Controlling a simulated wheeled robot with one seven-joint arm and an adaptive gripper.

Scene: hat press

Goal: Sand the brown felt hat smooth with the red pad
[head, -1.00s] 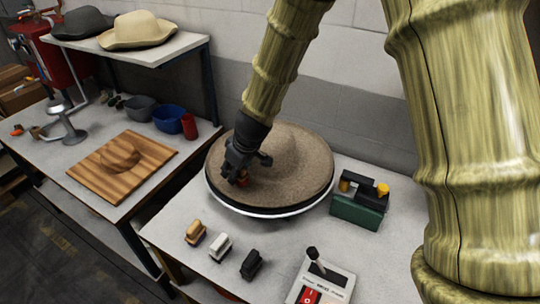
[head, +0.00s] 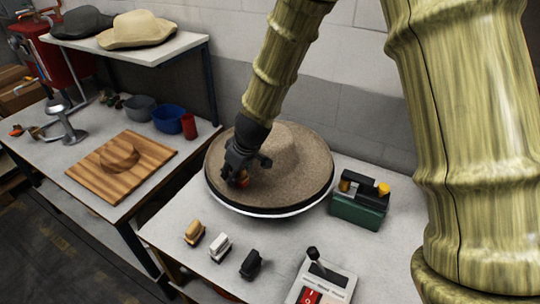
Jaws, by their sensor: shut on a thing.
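The brown felt hat (head: 295,165) lies on a round, white-rimmed turntable (head: 262,214) on the near table. Its brim is wide and its crown is partly behind my arm. My gripper (head: 239,180) is over the left part of the brim, pointing down. It is shut on the red pad (head: 242,179), of which only a small reddish-orange bit shows between the dark fingers. The pad is at the brim surface; whether it presses on the felt cannot be told.
Tan (head: 194,232), white (head: 220,247) and black (head: 250,264) blocks lie in front. A control box (head: 324,281) with a lever stands near the front edge. A green box (head: 359,207) is to the right. A wooden board (head: 122,166) lies on the left table.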

